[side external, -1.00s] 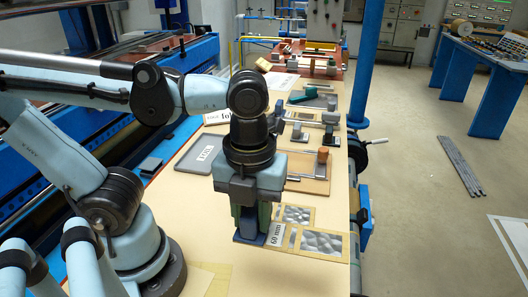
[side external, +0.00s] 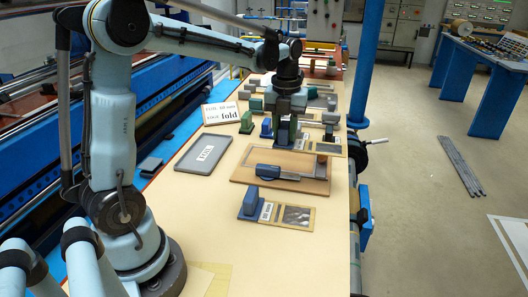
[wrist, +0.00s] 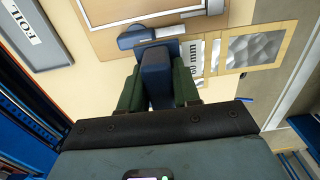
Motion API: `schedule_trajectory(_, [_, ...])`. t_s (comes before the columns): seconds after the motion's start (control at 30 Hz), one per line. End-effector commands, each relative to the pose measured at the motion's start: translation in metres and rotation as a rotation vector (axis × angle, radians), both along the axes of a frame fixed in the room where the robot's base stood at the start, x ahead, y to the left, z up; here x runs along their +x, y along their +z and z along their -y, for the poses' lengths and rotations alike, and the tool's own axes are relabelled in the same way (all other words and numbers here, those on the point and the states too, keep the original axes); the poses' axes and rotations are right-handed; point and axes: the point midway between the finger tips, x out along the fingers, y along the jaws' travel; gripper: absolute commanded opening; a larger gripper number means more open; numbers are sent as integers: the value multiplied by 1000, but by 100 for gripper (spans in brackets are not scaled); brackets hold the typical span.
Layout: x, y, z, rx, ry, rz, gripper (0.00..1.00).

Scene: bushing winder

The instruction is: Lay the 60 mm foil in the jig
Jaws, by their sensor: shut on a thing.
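My gripper (wrist: 155,88) is shut on an upright blue handle (wrist: 155,65) between its green fingers. The handle stands on a flat blue base, and the tan foil card (wrist: 222,52) extends right of it with a shiny foil window (wrist: 255,47). Its label seems to read 60 mm. In the side view my gripper (side external: 285,142) appears beyond the wooden board (side external: 312,188), which looks like the jig; a card shows just right of it. Contact under the held card is unclear.
Another foil card (side external: 297,216) with a blue handle (side external: 250,202) lies in front of the board. A grey FOIL tray (side external: 190,165) lies left, with a sign (side external: 222,113) behind it. Several blocks and bars stand farther back.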

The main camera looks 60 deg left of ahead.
Motion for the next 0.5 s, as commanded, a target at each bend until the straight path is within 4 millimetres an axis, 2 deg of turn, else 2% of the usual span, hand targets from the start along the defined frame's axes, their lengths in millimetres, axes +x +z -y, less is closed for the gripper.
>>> schedule_trajectory(0.27, [3,-18,-37,0,5,0,1])
schedule_trajectory(0.5, [3,-49,-87,0,5,0,1])
